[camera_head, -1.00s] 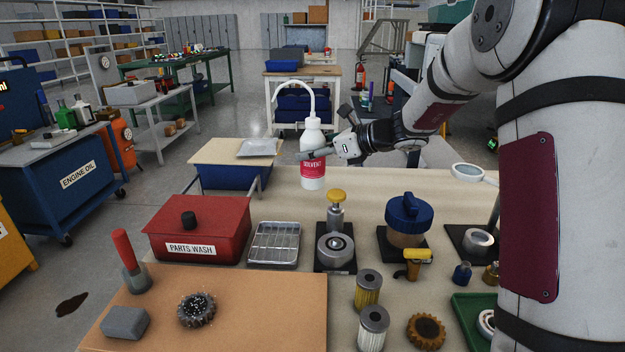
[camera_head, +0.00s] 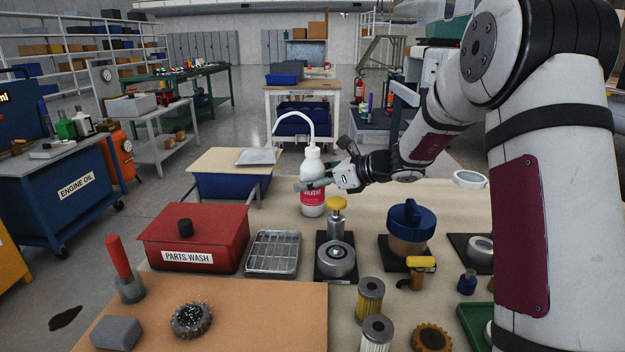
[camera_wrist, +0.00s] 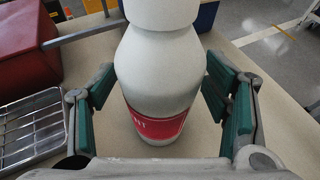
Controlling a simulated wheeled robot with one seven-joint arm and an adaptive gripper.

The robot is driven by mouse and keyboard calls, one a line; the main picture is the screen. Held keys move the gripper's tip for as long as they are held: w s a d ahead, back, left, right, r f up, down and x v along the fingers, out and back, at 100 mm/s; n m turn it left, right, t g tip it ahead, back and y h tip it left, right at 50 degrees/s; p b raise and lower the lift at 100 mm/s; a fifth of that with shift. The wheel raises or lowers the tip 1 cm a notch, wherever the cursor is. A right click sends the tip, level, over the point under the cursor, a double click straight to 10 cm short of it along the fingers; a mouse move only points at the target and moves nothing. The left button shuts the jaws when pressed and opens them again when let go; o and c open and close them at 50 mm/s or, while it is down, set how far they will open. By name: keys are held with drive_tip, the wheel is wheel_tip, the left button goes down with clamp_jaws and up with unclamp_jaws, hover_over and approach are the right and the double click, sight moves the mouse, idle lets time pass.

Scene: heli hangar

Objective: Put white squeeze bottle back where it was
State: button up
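The white squeeze bottle (camera_head: 313,165), with a red label and a curved spout, is upright near the far edge of the beige bench (camera_head: 385,200). In the wrist view the bottle (camera_wrist: 160,75) fills the middle, with its base appearing to rest on the bench top. My gripper (camera_head: 316,184) reaches in from the right at about label height. In the wrist view its green-padded fingers (camera_wrist: 158,95) are on both sides of the bottle, with narrow gaps showing beside it, so they look open around it. The spout is out of the wrist view.
A red parts wash box (camera_head: 195,238), a wire tray (camera_head: 272,252) and a yellow-knobbed pump (camera_head: 336,240) stand in front of the bottle. A blue-lidded jar (camera_head: 408,225) stands to the right. A blue bin (camera_head: 228,186) is beyond the bench's left edge.

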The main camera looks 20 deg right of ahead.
drive_tip(key=shift+r, duration=0.1)
drive_tip(key=shift+s+d+r, duration=0.15)
drive_tip(key=p+v, duration=0.3)
drive_tip(key=v, duration=0.9)
drive_tip(key=s+a+r+n+g+h, duration=0.1)
drive_tip(key=s+a+r+n+g, duration=0.15)
drive_tip(key=s+a+n, duration=0.4)
drive_tip(key=s+a+r+n+g, duration=0.1)
drive_tip(key=s+a+n+g, duration=0.25)
drive_tip(key=s, duration=0.55)
drive_tip(key=s+a+r+n+g+h, duration=0.1)
drive_tip(key=s+a+n+g, duration=0.1)
drive_tip(key=s+a+n, duration=0.45)
drive_tip(key=s+d+f+n+h, duration=0.1)
drive_tip(key=s+d+n+h, duration=0.1)
drive_tip(key=s, duration=0.5)
drive_tip(key=s+d+f+n+h, duration=0.1)
drive_tip(key=s+d+n+h, duration=0.2)
drive_tip(key=s+n, duration=0.2)
drive_tip(key=s+d+f+n+g+h, duration=0.1)
drive_tip(key=s+d+f+n+h, duration=0.1)
drive_tip(key=s, duration=0.9)
drive_tip(key=shift+d+n+h, duration=0.3)
drive_tip(key=shift+d+n, duration=0.35)
drive_tip(key=shift+n, duration=0.1)
drive_tip(key=shift+w, duration=0.1)
